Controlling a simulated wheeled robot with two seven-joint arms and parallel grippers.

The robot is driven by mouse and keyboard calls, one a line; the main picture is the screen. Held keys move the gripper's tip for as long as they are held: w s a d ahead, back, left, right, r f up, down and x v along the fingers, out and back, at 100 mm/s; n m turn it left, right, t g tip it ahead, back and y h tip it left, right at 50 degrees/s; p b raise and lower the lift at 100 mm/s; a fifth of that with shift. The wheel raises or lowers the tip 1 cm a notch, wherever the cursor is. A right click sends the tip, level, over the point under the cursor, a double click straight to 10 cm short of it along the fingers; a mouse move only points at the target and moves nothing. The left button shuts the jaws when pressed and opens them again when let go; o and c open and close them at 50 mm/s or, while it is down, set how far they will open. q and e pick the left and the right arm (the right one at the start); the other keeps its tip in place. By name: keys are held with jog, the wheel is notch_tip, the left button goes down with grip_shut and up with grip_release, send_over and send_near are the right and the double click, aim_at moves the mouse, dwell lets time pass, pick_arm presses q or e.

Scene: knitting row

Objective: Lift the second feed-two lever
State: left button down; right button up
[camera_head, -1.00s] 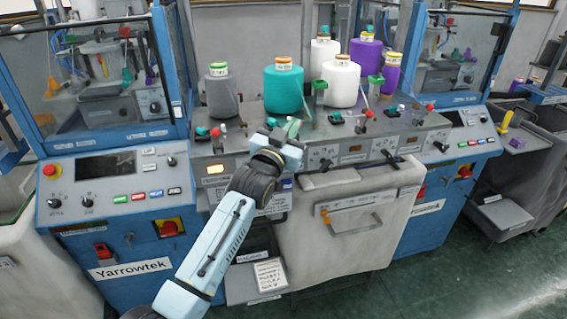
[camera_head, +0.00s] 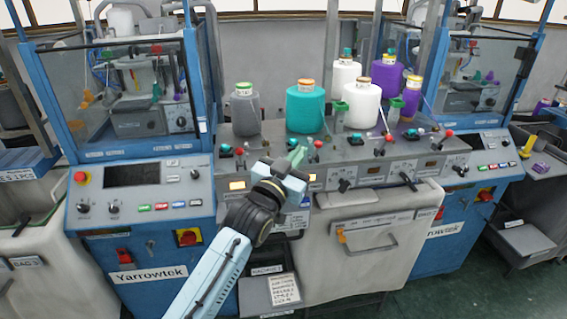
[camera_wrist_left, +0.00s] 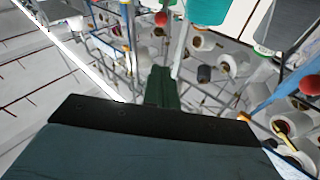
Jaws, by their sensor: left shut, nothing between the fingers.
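Several small levers with red ball knobs stand along the grey panel (camera_head: 340,160) between the two blue machines. One red-knobbed lever (camera_head: 317,144) is just right of my left gripper's tips; another (camera_head: 239,152) is farther left and another (camera_head: 389,138) farther right. I cannot read which is labelled the second feed-two lever. My left gripper (camera_head: 297,156) is shut and empty over the panel's front, partly hiding a teal knob there. In the left wrist view its dark green fingers (camera_wrist_left: 162,88) are together, with a red ball (camera_wrist_left: 160,19) beyond. My right gripper is not in view.
Yarn cones stand behind the levers: grey (camera_head: 246,110), teal (camera_head: 305,106), white (camera_head: 362,105) and purple (camera_head: 384,75). A white bin front with a handle (camera_head: 370,240) is below the panel. A glass-fronted machine (camera_head: 130,95) is at the left.

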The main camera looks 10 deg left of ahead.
pick_arm(q)
jog(key=s+a+r, duration=0.1)
jog(key=s+a, duration=0.1)
jog(key=s, duration=0.3)
jog(key=shift+s+b, duration=0.3)
jog(key=shift+s, duration=0.05)
jog(key=shift+r, duration=0.1)
